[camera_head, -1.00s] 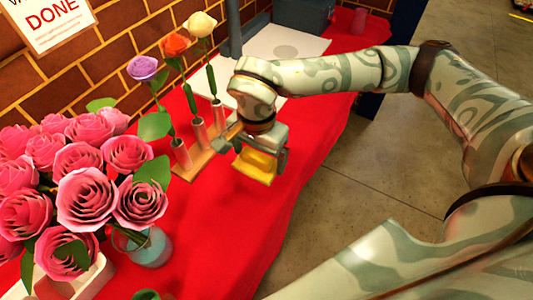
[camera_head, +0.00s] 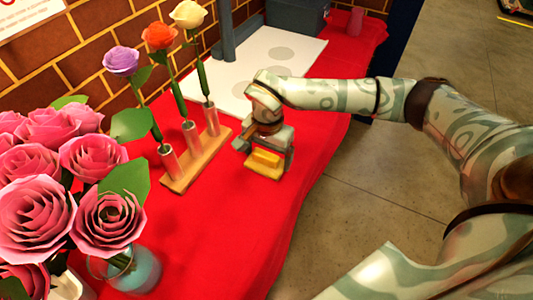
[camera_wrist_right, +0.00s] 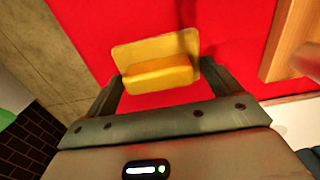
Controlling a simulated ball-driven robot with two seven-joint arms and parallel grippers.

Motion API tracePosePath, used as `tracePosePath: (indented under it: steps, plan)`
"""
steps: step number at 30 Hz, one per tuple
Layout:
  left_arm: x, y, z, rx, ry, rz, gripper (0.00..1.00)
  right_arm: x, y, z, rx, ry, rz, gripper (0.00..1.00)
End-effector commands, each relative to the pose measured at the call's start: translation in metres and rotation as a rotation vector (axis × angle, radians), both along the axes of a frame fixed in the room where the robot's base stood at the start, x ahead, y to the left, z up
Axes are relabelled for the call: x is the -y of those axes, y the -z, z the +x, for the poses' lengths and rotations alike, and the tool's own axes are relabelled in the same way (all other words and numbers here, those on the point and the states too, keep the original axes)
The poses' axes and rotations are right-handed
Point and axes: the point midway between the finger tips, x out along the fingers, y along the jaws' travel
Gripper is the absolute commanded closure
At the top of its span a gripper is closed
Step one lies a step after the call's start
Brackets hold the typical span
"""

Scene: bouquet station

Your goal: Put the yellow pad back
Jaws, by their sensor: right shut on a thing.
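The yellow pad (camera_head: 265,161) is held by my right gripper (camera_head: 267,158) over the red table, to the right of the wooden flower rack. In the right wrist view the yellow pad (camera_wrist_right: 157,62) shows a flat plate with a raised block, and the fingers of the right gripper (camera_wrist_right: 160,82) are shut on the block. Whether the pad touches the cloth is hard to tell. A white mat (camera_head: 262,60) with grey round spots lies farther back on the table. My left gripper is not in view.
The wooden rack (camera_head: 208,163) holds a purple, an orange and a cream rose in metal tubes. Pink roses (camera_head: 105,215) stand in a glass vase (camera_head: 140,272) at the front left. A grey box (camera_head: 297,14) and a pink cup (camera_head: 355,20) are at the back. Red cloth (camera_head: 225,235) in front is clear.

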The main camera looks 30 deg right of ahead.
Motion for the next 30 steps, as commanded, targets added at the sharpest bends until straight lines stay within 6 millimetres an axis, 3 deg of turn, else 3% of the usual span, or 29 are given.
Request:
tracePosePath:
  steps: [5, 6, 7, 16, 30]
  plan:
    - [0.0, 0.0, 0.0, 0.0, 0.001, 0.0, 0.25, 0.0, 0.001, 0.0, 0.0, 0.0, 0.0, 0.31]
    - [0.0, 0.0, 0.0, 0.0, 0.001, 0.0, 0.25, 0.0, 0.002, 0.0, 0.0, 0.001, 0.0, 0.07]
    - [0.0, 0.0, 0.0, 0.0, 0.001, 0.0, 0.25, 0.0, 0.002, 0.0, 0.0, 0.001, 0.0, 0.0]
    - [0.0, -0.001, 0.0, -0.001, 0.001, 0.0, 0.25, 0.0, -0.002, 0.0, 0.002, 0.0, 0.001, 0.0]
    - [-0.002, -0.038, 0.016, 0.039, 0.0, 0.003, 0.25, 0.0, -0.103, 0.001, 0.007, 0.001, 0.0, 0.0]
